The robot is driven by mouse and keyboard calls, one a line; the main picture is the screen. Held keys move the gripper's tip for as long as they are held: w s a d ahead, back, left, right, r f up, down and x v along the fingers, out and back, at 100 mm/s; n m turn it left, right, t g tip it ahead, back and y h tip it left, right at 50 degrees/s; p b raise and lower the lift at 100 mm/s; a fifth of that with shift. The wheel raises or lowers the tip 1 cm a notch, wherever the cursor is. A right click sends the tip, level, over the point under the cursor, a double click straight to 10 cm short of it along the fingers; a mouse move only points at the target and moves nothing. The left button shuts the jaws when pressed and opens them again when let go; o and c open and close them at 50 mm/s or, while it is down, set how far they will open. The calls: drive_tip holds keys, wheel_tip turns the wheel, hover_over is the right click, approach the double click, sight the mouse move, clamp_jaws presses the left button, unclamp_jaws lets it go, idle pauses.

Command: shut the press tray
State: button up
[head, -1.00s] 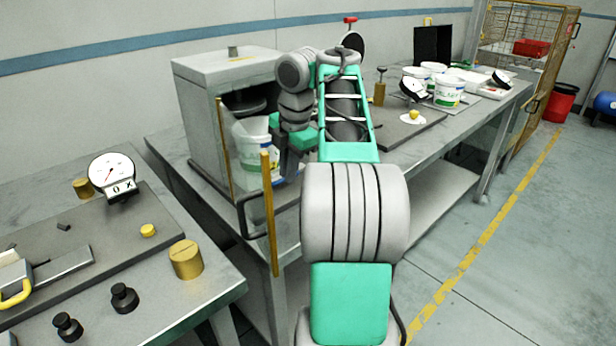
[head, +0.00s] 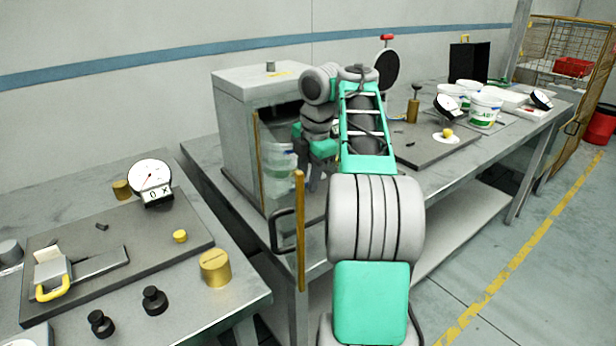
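The press is a grey box (head: 235,135) on the bench, with its front open. A clear panel stands at its front between two upright brass bars, the nearer bar (head: 300,235) jutting towards me. A white tub (head: 281,160) with a green and blue label shows through the panel. A black loop handle (head: 283,231) sits low beside the nearer bar; I cannot tell whether it belongs to the tray or the panel. The tray itself cannot be made out clearly. My gripper (head: 312,181) points down just right of the tub, partly hidden by my arm; its fingers are unclear.
At left, a bench holds a dial gauge (head: 151,178), a brass cylinder (head: 215,267), black knobbed weights (head: 155,299) and a yellow-handled slide (head: 55,275). Right of my arm are a grey plate (head: 425,150) and white tubs (head: 486,110).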

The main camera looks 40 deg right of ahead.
drive_tip(key=shift+r, duration=0.1)
drive_tip(key=s+a+r+p, duration=0.6)
drive_tip(key=s+r+p, duration=0.2)
drive_tip(key=s+r, duration=0.4)
drive_tip(key=shift+s+r, duration=0.3)
drive_tip(key=shift+r, duration=0.05)
drive_tip(key=shift+a, duration=0.1)
drive_tip(key=shift+c, duration=0.2)
